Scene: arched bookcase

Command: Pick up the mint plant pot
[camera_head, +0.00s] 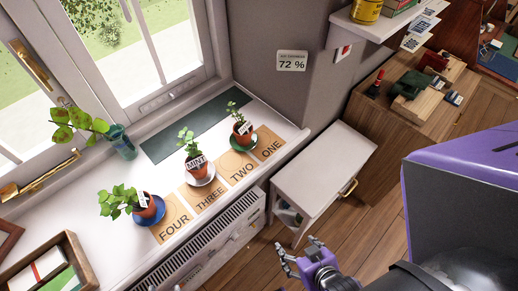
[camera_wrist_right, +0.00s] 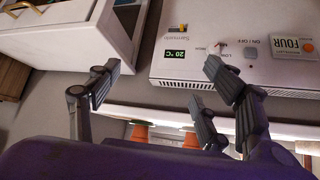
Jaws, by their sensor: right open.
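The mint plant pot (camera_head: 198,171) is a small terracotta pot with green leaves and a white MINT label. It stands upright on a white saucer on the windowsill, between two other potted plants, behind the THREE and TWO cards. My right gripper (camera_head: 301,256) is open and empty, below and to the right of the pot in the head view, in front of the sill and apart from it. In the right wrist view its spread fingers (camera_wrist_right: 160,80) have nothing between them. Two terracotta pots show partly at the bottom there; I cannot tell which ones.
A pot on a blue saucer (camera_head: 147,210) stands left of the mint, one on a green saucer (camera_head: 242,134) right. A radiator (camera_head: 210,240) runs below the sill (camera_head: 75,190). A white cabinet (camera_head: 325,168) stands right. A cutting in a glass vase (camera_head: 122,142) stands near the window.

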